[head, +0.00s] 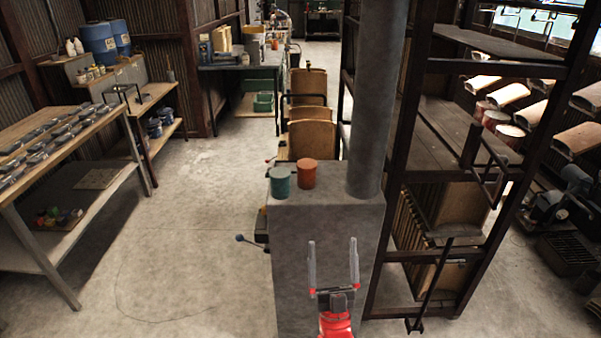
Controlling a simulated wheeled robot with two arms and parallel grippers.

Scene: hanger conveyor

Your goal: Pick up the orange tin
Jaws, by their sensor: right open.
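The orange tin (307,174) stands upright on top of a grey block-like stand (325,215), near its far edge. A teal tin (280,182) stands close beside it on the left. My right gripper (333,243) comes in from the bottom of the head view. Its two grey fingers are spread apart with nothing between them. It is nearer to me than the orange tin and a little to its right, apart from it. My left gripper is not in view.
A thick grey post (375,100) rises from the stand just right of the orange tin. A dark metal rack (395,215) stands to the right. A wooden workbench (40,140) with several small parts is at the left. The floor (190,220) between is clear.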

